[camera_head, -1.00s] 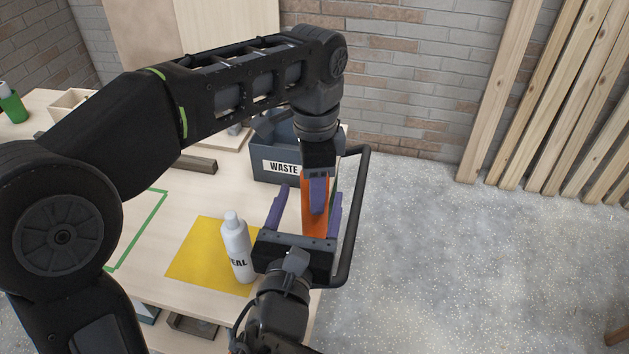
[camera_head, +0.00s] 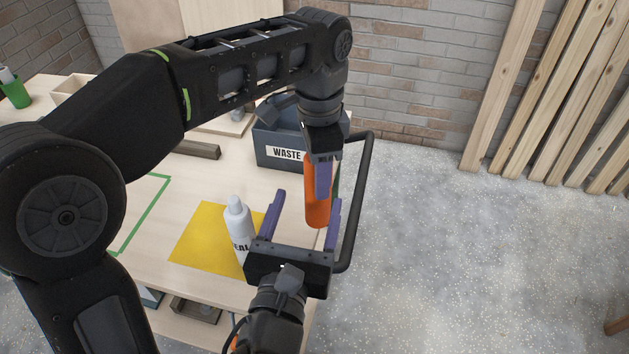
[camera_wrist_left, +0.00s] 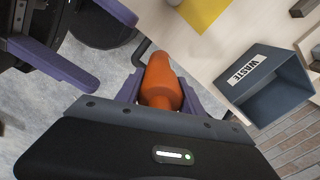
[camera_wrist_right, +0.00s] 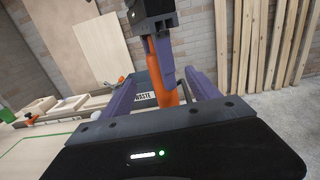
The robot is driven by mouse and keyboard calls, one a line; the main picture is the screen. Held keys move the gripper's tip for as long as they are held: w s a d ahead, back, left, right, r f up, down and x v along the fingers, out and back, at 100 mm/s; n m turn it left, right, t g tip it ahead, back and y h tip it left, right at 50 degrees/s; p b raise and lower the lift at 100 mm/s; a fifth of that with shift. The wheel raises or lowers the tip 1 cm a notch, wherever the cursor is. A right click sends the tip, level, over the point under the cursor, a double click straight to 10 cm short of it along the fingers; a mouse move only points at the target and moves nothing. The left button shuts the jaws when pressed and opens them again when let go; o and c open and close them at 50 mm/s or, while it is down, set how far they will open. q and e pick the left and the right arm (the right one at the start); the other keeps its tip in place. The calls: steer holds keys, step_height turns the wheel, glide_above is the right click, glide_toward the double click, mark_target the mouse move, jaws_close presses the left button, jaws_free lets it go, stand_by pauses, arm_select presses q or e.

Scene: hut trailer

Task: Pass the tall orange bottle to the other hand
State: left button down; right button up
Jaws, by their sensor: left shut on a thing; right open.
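My left gripper (camera_head: 322,178) reaches down from above and is shut on the tall orange bottle (camera_head: 317,208). In the left wrist view the bottle (camera_wrist_left: 160,82) stands out from between the purple fingers. My right gripper (camera_head: 304,215) is open below it, its two purple fingers pointing up the picture. The bottle's free end lies between these fingers, nearer the right-hand one in the head view, with a gap to the palm. In the right wrist view the bottle (camera_wrist_right: 163,72) also shows between the spread fingers. The held end is partly hidden by the left fingers.
A white bottle (camera_head: 238,222) stands on a yellow mat (camera_head: 200,245) close beside my right gripper. A grey WASTE bin (camera_head: 270,135) stands behind on the wooden table (camera_head: 185,185). A black bar (camera_head: 360,205) curves just right of the grippers.

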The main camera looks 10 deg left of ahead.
mark_target(308, 192)
arm_select(q)
steer(key=n, duration=1.1)
steer(key=f, duration=0.1)
steer(key=a+f+m, duration=0.1)
steer(key=f, duration=0.1)
steer(key=f+m, duration=0.1)
steer(key=f, duration=0.1)
steer(key=shift+a, duration=0.4)
steer(key=shift+w+d, duration=0.1)
steer(key=w+d+n, duration=0.4)
steer(key=w+d, duration=0.4)
steer(key=shift+d+n, duration=0.3)
steer(key=shift+d, duration=0.05)
steer(key=shift+s, duration=0.1)
